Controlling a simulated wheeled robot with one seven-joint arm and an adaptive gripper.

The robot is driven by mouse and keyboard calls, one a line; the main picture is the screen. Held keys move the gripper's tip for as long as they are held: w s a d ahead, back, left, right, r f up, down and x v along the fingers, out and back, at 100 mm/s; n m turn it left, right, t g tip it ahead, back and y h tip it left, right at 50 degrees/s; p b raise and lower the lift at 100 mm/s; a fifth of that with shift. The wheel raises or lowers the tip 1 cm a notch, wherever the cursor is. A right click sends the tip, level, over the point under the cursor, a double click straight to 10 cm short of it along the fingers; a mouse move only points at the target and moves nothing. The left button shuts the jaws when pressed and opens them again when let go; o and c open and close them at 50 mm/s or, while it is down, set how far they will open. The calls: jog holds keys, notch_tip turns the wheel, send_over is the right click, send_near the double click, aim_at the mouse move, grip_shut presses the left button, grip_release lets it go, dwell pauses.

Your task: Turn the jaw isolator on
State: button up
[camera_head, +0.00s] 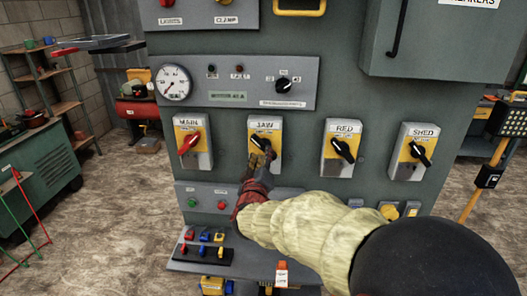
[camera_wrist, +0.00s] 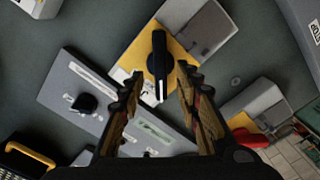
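The jaw isolator (camera_head: 265,128) is a grey box with a yellow plate, labelled JAW, on the front of the grey-green cabinet. Its black rotary handle (camera_head: 258,142) is partly hidden by my gripper (camera_head: 262,157) in the head view. In the wrist view the isolator's yellow plate (camera_wrist: 184,58) lies ahead, and the black handle (camera_wrist: 159,62) stands out lengthwise between the finger lines. My gripper (camera_wrist: 155,85) is open, with one finger on each side of the handle's near end. Gaps show between handle and fingers; I cannot tell how deep they reach.
The MAIN isolator (camera_head: 193,142) with a red handle is to the left. The RED (camera_head: 341,148) and SHED (camera_head: 412,151) isolators with black handles are to the right. A gauge panel (camera_head: 240,83) is above. A shelf with small coloured items (camera_head: 203,250) juts out below.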

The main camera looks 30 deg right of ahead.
aim_at(263, 150)
jog(key=shift+b+x, duration=0.5)
jog(key=shift+x, duration=2.2)
jog(key=c, duration=0.3)
jog(key=shift+f, duration=0.1)
grip_shut()
